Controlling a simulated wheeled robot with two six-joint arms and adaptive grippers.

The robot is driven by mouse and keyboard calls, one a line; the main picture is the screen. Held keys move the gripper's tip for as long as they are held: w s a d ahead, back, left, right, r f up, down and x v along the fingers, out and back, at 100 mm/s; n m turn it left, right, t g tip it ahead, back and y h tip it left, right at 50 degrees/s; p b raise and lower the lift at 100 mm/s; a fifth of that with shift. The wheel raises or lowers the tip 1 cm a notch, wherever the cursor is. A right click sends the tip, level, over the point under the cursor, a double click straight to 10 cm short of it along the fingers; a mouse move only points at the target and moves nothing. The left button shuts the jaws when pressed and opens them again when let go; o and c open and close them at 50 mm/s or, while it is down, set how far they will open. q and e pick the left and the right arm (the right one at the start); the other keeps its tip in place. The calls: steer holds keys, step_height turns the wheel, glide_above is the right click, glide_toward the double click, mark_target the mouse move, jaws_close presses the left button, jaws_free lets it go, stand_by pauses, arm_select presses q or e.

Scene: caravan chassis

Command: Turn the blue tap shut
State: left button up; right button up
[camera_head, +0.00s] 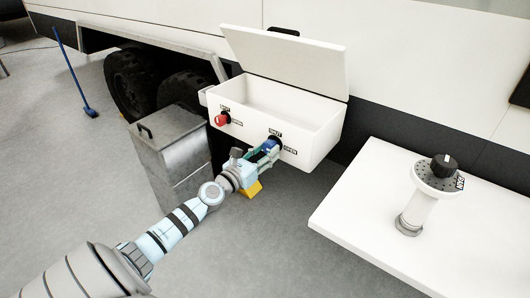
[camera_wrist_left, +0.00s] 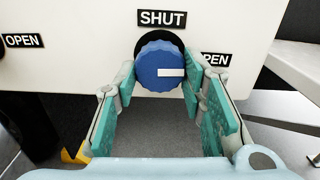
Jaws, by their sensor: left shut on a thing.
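The blue tap (camera_head: 271,146) is a round knob on the front of an open white box. It also shows in the left wrist view (camera_wrist_left: 158,62), where its white mark points right, toward the partly hidden OPEN label (camera_wrist_left: 215,60). The SHUT label (camera_wrist_left: 162,18) is above the knob. My left gripper (camera_head: 264,152) has its green-padded fingers on either side of the knob and is shut on it. My right gripper is in neither view.
A red tap (camera_head: 221,119) is on the same box (camera_head: 315,140), left of the blue one. The box's lid (camera_head: 290,60) is raised. A metal bin (camera_head: 175,145) stands to the left. A white table (camera_head: 350,210) at right bears a post with a black knob (camera_head: 443,166).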

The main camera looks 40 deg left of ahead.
arm_select(q)
steer(key=n, duration=0.4)
steer(key=shift+d+n, duration=0.1)
steer(key=shift+n, duration=0.2)
steer(key=n, duration=0.4)
steer(key=shift+p, duration=0.35)
steer(key=n, duration=0.5)
steer(key=shift+d+r, duration=0.1)
steer(key=shift+n+p, duration=0.4)
steer(key=shift+n, duration=1.5)
steer(key=o, duration=1.1)
steer(key=shift+o, duration=0.2)
steer(key=shift+r, duration=0.1)
